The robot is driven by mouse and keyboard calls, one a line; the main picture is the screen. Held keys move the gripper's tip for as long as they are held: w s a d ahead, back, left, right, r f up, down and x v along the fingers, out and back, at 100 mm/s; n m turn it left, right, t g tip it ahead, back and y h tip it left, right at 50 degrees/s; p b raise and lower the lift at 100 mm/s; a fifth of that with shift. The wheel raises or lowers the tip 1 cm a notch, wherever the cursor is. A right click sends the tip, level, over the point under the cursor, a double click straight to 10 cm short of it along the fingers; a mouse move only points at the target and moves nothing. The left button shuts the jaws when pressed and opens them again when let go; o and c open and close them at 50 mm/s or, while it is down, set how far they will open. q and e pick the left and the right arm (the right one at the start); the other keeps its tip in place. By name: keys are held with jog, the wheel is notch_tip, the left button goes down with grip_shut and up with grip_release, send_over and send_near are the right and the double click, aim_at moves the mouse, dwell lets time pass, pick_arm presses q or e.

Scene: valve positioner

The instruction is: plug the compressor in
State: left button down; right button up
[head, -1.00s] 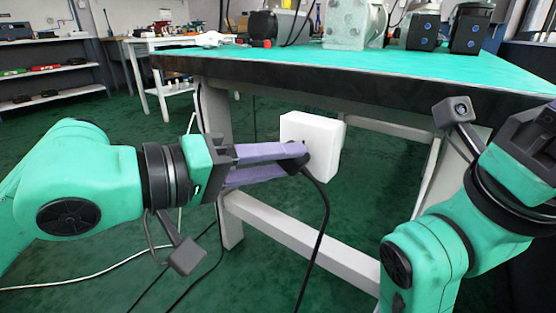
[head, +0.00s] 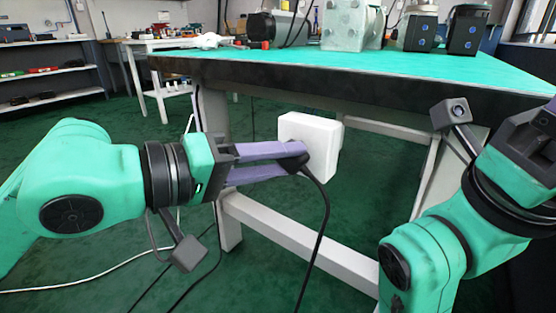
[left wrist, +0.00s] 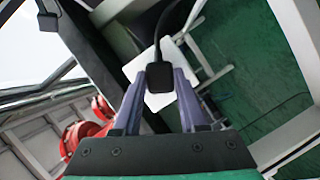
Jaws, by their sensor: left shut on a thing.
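My left gripper (head: 298,159) is shut on a black plug (left wrist: 158,77), and its purple fingers lie on either side of it. A black cable (head: 323,215) runs from the plug down to the floor. The plug is at the front face of a white box (head: 325,142) under the table. In the left wrist view the white box (left wrist: 187,62) lies just beyond the plug. The plug's front end is hidden, so I cannot tell whether it is inserted or only near the face. The fingers of my right gripper are out of frame. I cannot make out which object is the compressor.
The green-topped table (head: 400,72) spans the upper right, with several machines on it. Its lower beam (head: 300,238) and leg (head: 230,225) are near the box. A white cable (head: 80,282) lies on the floor. A shelf (head: 50,65) stands at far left.

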pick_arm(q)
jog(key=shift+w+d, duration=0.25)
jog(key=shift+w, duration=0.15)
jog(key=shift+c, duration=1.9)
grip_release()
